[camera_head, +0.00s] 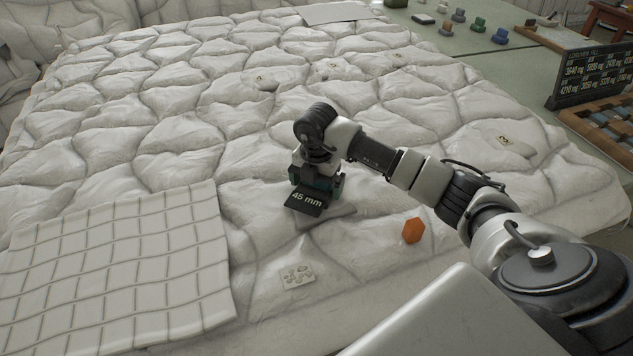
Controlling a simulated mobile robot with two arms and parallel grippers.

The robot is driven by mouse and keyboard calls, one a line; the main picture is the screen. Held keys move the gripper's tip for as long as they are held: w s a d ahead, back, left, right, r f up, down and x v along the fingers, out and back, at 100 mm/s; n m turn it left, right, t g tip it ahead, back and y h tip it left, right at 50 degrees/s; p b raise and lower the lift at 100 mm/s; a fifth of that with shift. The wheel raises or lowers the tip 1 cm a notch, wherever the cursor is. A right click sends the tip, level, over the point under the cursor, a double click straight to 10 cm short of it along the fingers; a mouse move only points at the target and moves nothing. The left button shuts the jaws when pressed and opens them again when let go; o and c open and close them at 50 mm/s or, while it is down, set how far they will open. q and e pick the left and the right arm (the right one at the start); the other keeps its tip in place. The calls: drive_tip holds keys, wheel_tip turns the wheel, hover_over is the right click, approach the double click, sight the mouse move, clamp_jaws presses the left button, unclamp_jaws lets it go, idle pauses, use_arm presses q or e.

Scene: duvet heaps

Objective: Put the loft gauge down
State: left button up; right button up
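The loft gauge (306,200) shows as a dark plate marked "45 mm", with a flat grey piece (335,215) beside and below it that may be its foot. My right gripper (317,184) points down directly above the plate and appears shut on the gauge's upper part; the arm hides most of the grip. The gauge is at the quilted white duvet (190,130), near its front middle. I cannot tell if it touches the duvet or hangs just above it. My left gripper is not in view.
A checked cloth (120,265) lies at front left. An orange hexagonal piece (413,230) and a small patterned patch (297,276) lie near the gauge. A dark number board (590,75), a tray of blocks (608,122) and small coloured pieces (479,25) stand on the green surface behind right.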

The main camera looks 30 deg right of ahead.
drive_tip(key=shift+r, duration=0.1)
wheel_tip(320, 180, up, 12)
drive_tip(key=shift+r+b, duration=0.1)
drive_tip(key=shift+b, duration=0.3)
idle(0.4)
